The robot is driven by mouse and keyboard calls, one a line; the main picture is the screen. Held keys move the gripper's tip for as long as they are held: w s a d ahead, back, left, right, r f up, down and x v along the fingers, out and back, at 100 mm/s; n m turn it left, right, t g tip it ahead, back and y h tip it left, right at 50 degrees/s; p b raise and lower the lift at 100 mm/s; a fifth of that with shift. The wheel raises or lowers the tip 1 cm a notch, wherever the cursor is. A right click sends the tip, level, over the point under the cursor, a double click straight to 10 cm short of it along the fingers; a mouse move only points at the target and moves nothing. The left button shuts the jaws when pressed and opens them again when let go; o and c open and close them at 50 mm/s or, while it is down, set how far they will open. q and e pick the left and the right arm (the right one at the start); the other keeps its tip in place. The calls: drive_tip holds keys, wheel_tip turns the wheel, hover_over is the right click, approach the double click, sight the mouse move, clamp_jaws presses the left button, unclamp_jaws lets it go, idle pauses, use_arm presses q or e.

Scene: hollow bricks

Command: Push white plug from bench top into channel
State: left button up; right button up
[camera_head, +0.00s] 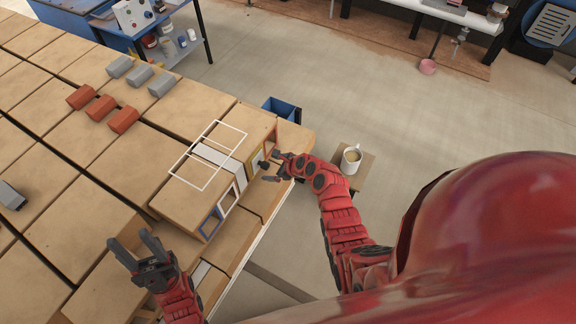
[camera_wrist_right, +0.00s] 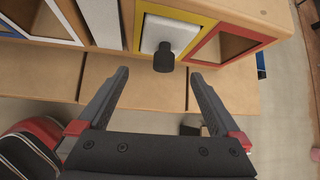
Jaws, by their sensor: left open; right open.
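The white plug (camera_wrist_right: 151,31) with a black knob (camera_wrist_right: 165,58) sits in the yellow-framed opening (camera_wrist_right: 140,62) of the wooden block. The yellow frame also shows in the head view (camera_head: 249,168), where the plug is mostly obscured. My right gripper (camera_wrist_right: 158,74) is open and empty in front of the plug, with its fingers to either side of the knob and apart from it. In the head view it (camera_head: 269,167) is beside the block's front face. My left gripper (camera_head: 129,241) is open and empty above the bench at the lower left. How deep the plug sits is unclear.
Red-framed (camera_wrist_right: 225,40), white-framed (camera_wrist_right: 60,22) and blue-framed (camera_head: 211,224) openings share the block's face. Red prisms (camera_head: 100,107) and grey prisms (camera_head: 139,74) lie farther back. A mug (camera_head: 351,158) stands to the right, a blue bin (camera_head: 282,108) behind the block.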

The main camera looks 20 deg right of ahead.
drive_tip(key=b+v, duration=0.2)
drive_tip(key=v, duration=0.7)
drive_tip(key=shift+s+r, duration=0.2)
drive_tip(key=shift+s, duration=0.05)
